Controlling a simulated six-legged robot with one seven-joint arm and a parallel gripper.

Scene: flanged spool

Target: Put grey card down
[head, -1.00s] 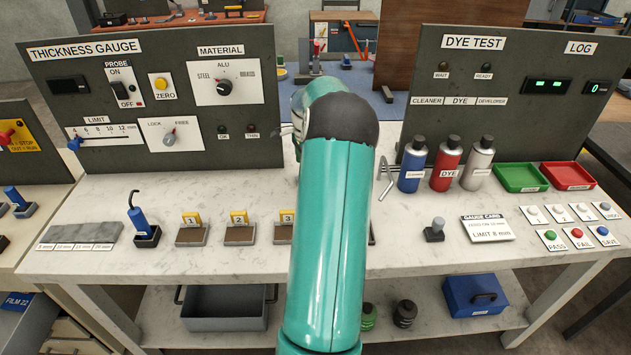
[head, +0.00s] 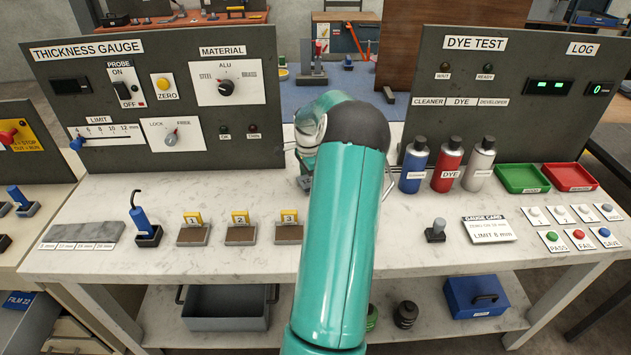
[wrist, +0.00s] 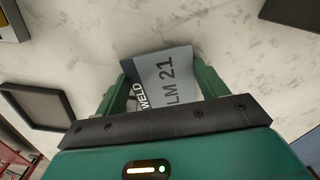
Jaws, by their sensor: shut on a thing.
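A dark framed tray or plate (wrist: 38,105) lies left in the wrist view. In the head view numbered blocks (head: 240,233) stand left of my arm, and spray cans (head: 446,165) and a gauge card (head: 488,229) stand right.

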